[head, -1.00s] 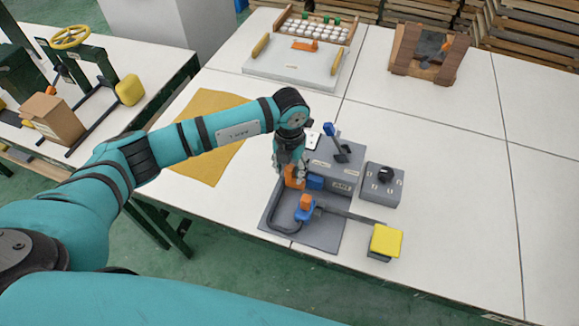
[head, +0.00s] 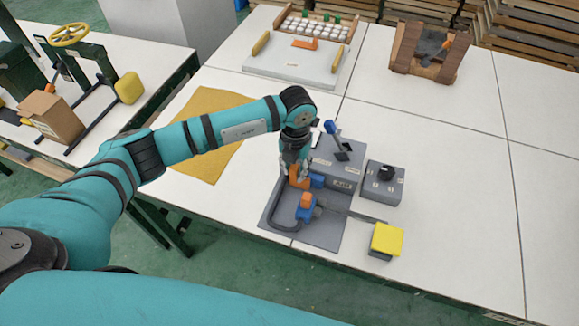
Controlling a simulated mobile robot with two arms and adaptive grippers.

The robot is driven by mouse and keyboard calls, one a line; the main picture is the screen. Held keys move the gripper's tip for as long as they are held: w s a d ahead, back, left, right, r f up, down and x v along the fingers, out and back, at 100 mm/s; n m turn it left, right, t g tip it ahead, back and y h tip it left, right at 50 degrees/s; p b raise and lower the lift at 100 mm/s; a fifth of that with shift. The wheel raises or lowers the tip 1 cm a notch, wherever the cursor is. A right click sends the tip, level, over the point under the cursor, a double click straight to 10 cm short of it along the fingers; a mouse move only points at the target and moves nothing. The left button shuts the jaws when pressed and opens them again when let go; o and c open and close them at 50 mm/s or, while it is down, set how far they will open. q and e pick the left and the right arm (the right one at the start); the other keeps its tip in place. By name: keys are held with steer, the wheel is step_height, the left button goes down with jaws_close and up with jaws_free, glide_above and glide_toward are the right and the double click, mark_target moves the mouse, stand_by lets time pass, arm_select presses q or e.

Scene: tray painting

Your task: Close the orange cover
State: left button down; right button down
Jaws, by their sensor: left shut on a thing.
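My left gripper (head: 297,172) reaches down over the grey station (head: 318,231) in the middle of the table. It is shut on an orange part (head: 301,183), which looks like the orange cover; the fingers hide much of it. Just in front of it a blue piece with an orange top (head: 306,198) stands on the grey base. Whether the two orange pieces touch I cannot tell. My right gripper is not in view.
A blue-tipped lever (head: 330,127) rises behind the gripper. A grey box with a black knob (head: 386,172) and a yellow pad (head: 387,238) stand to the right. A yellow cloth (head: 210,105) lies to the left. The table's right side is clear.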

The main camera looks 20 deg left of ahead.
arm_select(q)
steer(key=d+b, duration=0.1)
steer(key=d, duration=0.2)
steer(key=shift+d+f, duration=0.1)
steer(key=shift+d, duration=0.6)
steer(key=c, duration=1.5)
jaws_free()
steer(key=o, duration=0.4)
steer(key=shift+d, duration=0.1)
steer(key=shift+r, duration=0.25)
